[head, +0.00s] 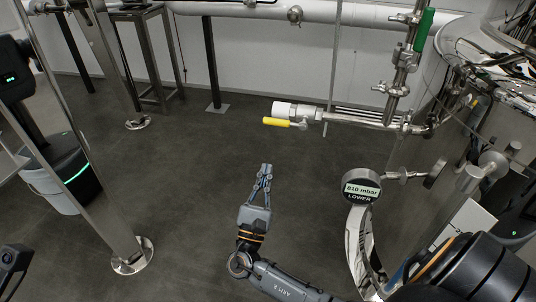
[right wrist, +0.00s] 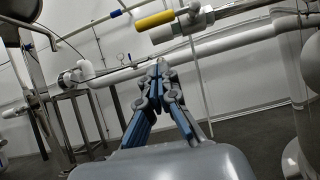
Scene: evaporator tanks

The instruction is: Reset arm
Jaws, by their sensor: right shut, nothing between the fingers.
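My right gripper (head: 265,170) is in the middle of the head view, over the dark floor, with its arm coming in from the bottom right. Its fingers meet at the tips and it is shut with nothing between them. In the right wrist view the same gripper (right wrist: 160,70) points up and away from the camera, with its fingertips together. It touches nothing that I can see. My left gripper does not show in the head view.
A pipe with a yellow valve handle (head: 276,122) lies beyond the gripper. A round gauge (head: 361,187) reading "810 mbar LOWER" stands to its right, near steel tank piping. A metal post (head: 132,255) stands at left. The floor (head: 180,170) between is free.

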